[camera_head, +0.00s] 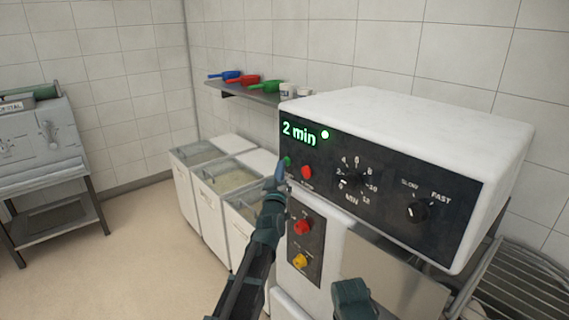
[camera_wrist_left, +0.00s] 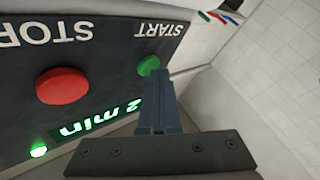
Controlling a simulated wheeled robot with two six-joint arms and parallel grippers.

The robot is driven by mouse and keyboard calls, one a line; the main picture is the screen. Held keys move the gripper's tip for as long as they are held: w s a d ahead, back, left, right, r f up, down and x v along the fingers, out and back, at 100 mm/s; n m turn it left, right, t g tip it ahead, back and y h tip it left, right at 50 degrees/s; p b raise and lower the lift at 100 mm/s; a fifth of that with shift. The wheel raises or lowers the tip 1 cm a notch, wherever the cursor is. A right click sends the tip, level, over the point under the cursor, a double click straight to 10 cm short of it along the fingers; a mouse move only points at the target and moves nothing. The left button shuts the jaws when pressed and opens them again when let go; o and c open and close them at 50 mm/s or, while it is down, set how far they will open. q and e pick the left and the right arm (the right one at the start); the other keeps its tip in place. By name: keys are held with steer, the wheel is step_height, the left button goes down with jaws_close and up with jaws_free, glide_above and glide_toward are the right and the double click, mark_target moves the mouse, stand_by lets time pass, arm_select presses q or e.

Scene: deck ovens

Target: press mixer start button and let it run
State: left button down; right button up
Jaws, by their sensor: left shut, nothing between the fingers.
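The mixer (camera_head: 400,130) has a white head with a black control panel. Its display (camera_head: 299,133) glows green and reads "2 min", with a lit green dot beside it. The green start button (camera_head: 287,160) sits at the panel's left edge, and the red stop button (camera_head: 307,172) is to its right. My left gripper (camera_head: 279,172) is shut and empty, its tip at the start button. In the left wrist view the fingertips (camera_wrist_left: 158,78) overlap the lower edge of the start button (camera_wrist_left: 149,65); I cannot tell if it is pressed in. Part of my right arm shows at the bottom; its fingers are not clear.
A timer dial (camera_head: 352,180) and a speed knob (camera_head: 417,212) are on the panel. Red (camera_head: 302,227) and yellow (camera_head: 300,261) buttons sit below. White ingredient bins (camera_head: 205,205) stand left of the mixer. A shelf with coloured scoops (camera_head: 243,81) is behind. Floor at left is clear.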

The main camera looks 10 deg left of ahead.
stand_by(0.4)
arm_select(q)
steer(key=shift+s+a, duration=0.5)
steer(key=shift+s, duration=0.15)
steer(key=s+a, duration=0.1)
steer(key=s, duration=0.1)
steer(key=s+a, duration=0.2)
stand_by(0.4)
stand_by(0.3)
